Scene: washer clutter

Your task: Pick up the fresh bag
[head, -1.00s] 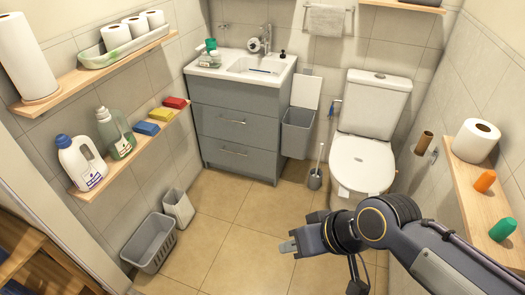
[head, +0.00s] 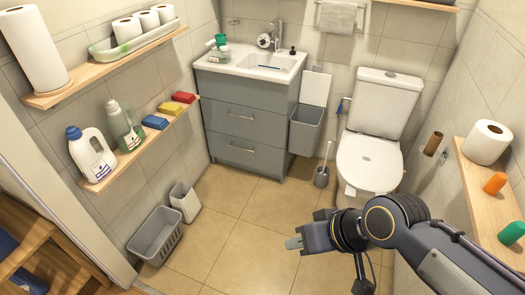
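I cannot make out a thing that is clearly a fresh bag. A small orange roll-like item (head: 495,183) and a green one (head: 511,233) lie on the right wall shelf; I cannot tell what they are. My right gripper (head: 294,243) is over the tiled floor in front of the toilet, pointing left, apart from everything. It is seen from the side, so its opening is unclear, and no held thing shows. My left gripper is not in view. A grey wall bin (head: 305,131) with its pale lid raised hangs between the vanity and the toilet.
A grey basket (head: 155,236) and a small pale bin (head: 185,202) stand on the floor at left. The toilet (head: 370,160) and a brush (head: 322,176) are behind my gripper. Left shelves hold bottles, sponges and rolls. The middle floor (head: 230,205) is clear.

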